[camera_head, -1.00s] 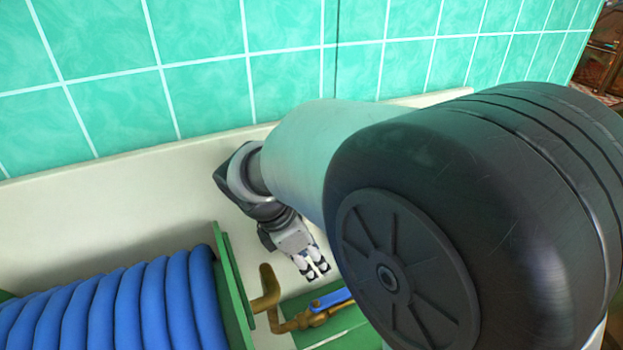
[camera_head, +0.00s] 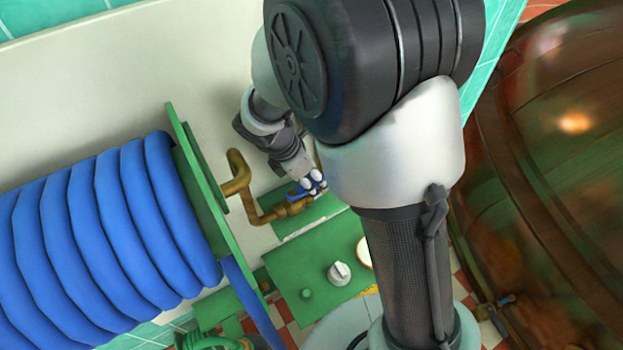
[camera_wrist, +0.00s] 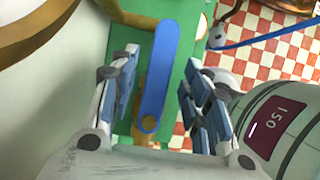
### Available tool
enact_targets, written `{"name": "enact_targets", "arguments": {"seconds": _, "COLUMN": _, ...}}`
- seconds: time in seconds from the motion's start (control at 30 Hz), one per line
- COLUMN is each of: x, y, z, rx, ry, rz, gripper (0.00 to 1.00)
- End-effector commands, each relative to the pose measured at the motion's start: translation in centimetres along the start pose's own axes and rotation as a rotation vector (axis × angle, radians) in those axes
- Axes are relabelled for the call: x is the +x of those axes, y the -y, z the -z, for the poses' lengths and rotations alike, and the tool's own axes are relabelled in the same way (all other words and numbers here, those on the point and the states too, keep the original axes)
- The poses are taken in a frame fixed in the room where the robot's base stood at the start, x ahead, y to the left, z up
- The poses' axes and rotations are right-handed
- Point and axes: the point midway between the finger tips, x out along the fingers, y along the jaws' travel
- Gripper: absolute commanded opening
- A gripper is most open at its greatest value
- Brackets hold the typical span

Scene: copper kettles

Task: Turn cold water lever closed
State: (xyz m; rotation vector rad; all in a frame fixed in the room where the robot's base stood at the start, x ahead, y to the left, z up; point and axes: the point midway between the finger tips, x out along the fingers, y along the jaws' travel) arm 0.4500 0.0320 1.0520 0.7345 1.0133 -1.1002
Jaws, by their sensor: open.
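The cold water lever (camera_wrist: 159,75) is a long blue handle on a brass valve. In the wrist view it lies lengthwise between my two open fingers, with a visible gap on each side. My gripper (camera_wrist: 166,98) is open. In the head view my gripper (camera_head: 314,184) is at the blue lever (camera_head: 293,192), whose far part is hidden by the fingers. The brass pipe and valve (camera_head: 240,180) run from the hose reel to the lever, above a green plate (camera_head: 325,208).
A blue hose reel (camera_head: 100,230) with a green end plate stands at left. A green panel with a white knob (camera_head: 339,273) is below the lever. A large copper kettle (camera_head: 550,130) is at right. The wrist view shows a cylinder marked ISO (camera_wrist: 285,125) beside the right finger.

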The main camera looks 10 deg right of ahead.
Motion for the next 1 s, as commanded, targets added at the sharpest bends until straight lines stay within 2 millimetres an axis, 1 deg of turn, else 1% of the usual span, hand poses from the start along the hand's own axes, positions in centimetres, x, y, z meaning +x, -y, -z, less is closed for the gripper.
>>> {"name": "enact_targets", "arguments": {"seconds": 0.03, "x": 0.39, "y": 0.04, "z": 0.03, "rx": 0.000, "ry": 0.000, "rz": 0.001, "gripper": 0.43}}
{"name": "enact_targets", "arguments": {"seconds": 0.1, "x": 0.56, "y": 0.02, "z": 0.02, "rx": 0.000, "ry": 0.000, "rz": 0.000, "gripper": 0.43}}
{"name": "enact_targets", "arguments": {"seconds": 0.37, "x": 0.57, "y": 0.00, "z": 0.00, "rx": 0.001, "ry": 0.000, "rz": 0.000, "gripper": 0.43}}
{"name": "enact_targets", "arguments": {"seconds": 1.0, "x": 0.55, "y": 0.00, "z": 0.00, "rx": 0.001, "ry": 0.000, "rz": 0.000, "gripper": 0.01}}
